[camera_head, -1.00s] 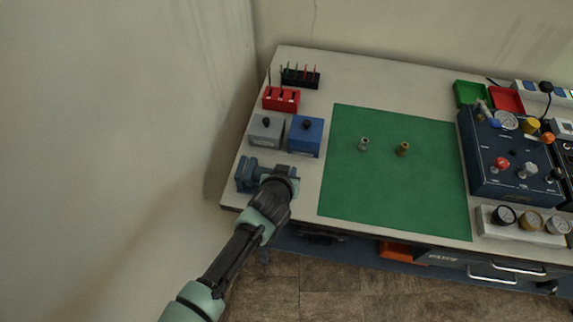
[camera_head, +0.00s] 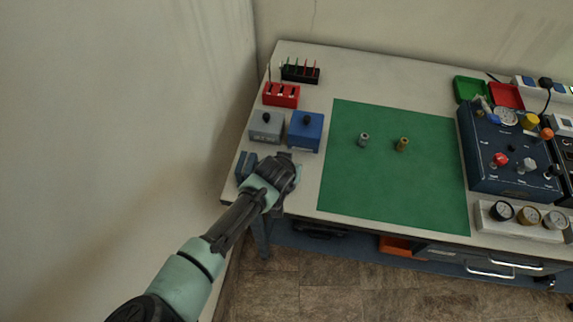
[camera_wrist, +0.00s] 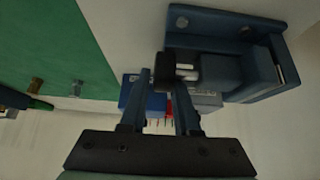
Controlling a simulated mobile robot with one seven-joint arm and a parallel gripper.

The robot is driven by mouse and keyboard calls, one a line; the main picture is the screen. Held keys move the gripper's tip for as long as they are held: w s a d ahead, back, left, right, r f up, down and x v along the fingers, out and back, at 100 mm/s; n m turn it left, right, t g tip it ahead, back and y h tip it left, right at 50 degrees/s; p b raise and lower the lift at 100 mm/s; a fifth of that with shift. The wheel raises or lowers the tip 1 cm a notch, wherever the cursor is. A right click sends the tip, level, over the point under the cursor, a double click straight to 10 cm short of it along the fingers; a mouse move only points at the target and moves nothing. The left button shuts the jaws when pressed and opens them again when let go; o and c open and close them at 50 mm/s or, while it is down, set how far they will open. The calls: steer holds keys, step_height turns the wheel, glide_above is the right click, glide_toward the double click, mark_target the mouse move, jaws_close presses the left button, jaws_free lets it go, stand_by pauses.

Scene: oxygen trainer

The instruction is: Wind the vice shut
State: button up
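The blue vice (camera_head: 246,166) sits at the front left corner of the bench, partly hidden behind my arm in the head view. In the wrist view the vice (camera_wrist: 232,35) fills the upper right, with a block-like jaw and bright metal rods. A dark block (camera_wrist: 178,66) at the end of the rods lies at my fingertips; I cannot tell whether they touch it. My gripper (camera_wrist: 162,76) has its two fingers apart, with a gap between them. In the head view my wrist hides the fingertips and the vice's near right side.
A grey box (camera_head: 266,127) and a blue box (camera_head: 305,132) with black knobs stand just behind the vice. A red rack (camera_head: 281,95) is farther back. A green mat (camera_head: 390,190) with two small fittings lies to the right. The wall is close on the left.

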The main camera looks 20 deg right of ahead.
steer(key=shift+o, duration=0.4)
steer(key=shift+s+d, duration=0.2)
steer(key=shift+w+a, duration=0.1)
steer(key=shift+w, duration=0.05)
steer(key=shift+r, duration=0.1)
steer(key=shift+a+r, duration=0.2)
steer(key=shift+r, duration=0.1)
steer(key=v, duration=1.2)
steer(key=shift+s, duration=0.25)
